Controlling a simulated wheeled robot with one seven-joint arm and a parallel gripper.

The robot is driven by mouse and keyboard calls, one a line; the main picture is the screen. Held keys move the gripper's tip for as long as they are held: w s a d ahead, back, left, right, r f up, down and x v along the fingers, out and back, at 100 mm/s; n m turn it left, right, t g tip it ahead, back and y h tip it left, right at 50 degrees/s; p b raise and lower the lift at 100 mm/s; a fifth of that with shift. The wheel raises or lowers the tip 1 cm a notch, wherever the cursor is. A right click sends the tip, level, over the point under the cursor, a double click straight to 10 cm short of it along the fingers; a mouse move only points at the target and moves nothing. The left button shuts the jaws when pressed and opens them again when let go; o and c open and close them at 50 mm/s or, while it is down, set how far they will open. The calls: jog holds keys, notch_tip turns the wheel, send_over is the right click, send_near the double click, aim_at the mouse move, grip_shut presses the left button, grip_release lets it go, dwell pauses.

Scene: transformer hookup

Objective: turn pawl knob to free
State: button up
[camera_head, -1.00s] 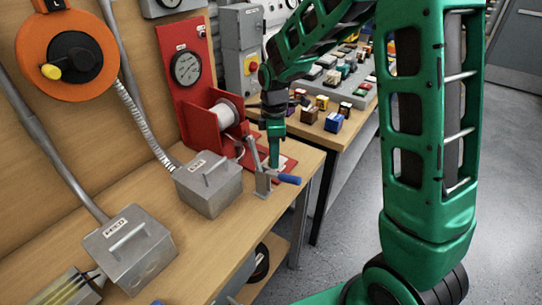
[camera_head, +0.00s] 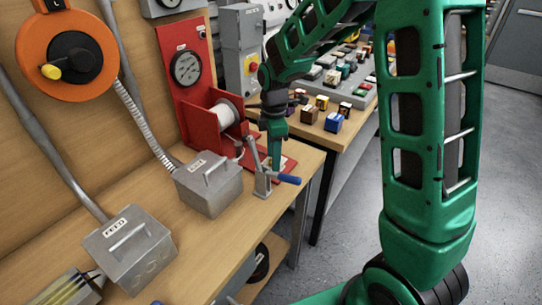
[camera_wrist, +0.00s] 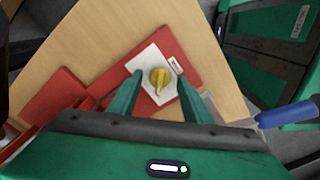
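The yellow pawl knob (camera_wrist: 159,77) shows in the wrist view on a white plate (camera_wrist: 152,60) fixed to a red base. My gripper (camera_wrist: 158,92) is open, with its two green fingers apart on either side of the knob in the picture. Nothing is between the fingertips that I can see being held; the height gap to the knob is hard to tell. In the head view my gripper (camera_head: 275,160) points down over the red base beside the winch drum (camera_head: 229,110). The knob is hidden there behind my gripper.
A grey clamp with a blue-handled lever (camera_head: 288,179) stands close in front of my gripper. The red panel with a gauge (camera_head: 187,68) rises behind. Grey metal boxes (camera_head: 208,185) stand to the left on the bench (camera_head: 200,245).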

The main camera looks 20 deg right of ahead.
notch_tip(320, 180, up, 11)
dwell(0.7)
jog(key=shift+d+f, duration=0.1)
